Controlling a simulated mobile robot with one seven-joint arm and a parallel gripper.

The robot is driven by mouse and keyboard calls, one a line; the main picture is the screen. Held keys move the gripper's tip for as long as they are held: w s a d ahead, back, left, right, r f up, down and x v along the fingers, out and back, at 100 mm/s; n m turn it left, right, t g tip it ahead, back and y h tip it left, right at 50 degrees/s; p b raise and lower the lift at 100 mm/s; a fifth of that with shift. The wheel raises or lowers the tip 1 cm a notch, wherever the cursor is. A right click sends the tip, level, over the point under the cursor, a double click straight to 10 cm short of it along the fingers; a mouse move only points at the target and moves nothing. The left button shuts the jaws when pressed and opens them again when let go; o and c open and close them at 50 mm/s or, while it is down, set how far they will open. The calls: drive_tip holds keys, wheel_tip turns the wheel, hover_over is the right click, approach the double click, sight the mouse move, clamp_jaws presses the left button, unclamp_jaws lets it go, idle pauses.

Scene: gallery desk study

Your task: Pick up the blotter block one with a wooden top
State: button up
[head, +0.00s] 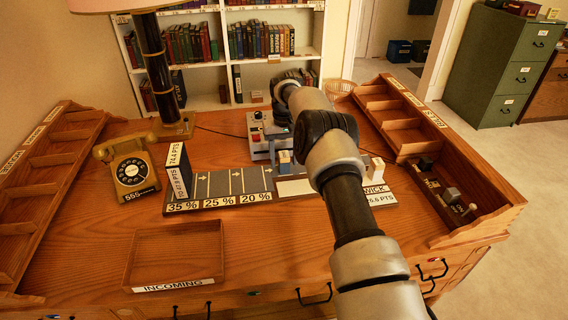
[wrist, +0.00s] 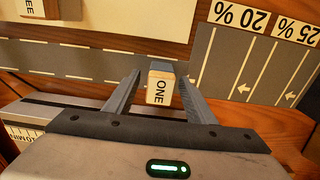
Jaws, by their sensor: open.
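The block one (wrist: 159,88) shows a pale wooden face lettered ONE and greyish sides in the wrist view. My gripper (wrist: 160,82) is open, with one finger on each side of the block. I cannot tell whether either finger touches it. In the head view a small block (head: 285,157), likely the same one, stands on the desk just right of the strip marked 20 %. My arm covers much of the area around it, and my gripper is hard to make out there.
Another block (wrist: 38,8), lettering partly cut off, stands at the wrist view's top left. A grey device with a red button (head: 262,138) stands behind the blocks. A telephone (head: 129,168), an upright labelled box (head: 178,171) and an INCOMING tray (head: 177,286) are left. Slotted racks line both desk sides.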

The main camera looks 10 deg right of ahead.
drive_tip(key=shift+f, duration=0.4)
drive_tip(key=c, duration=1.2)
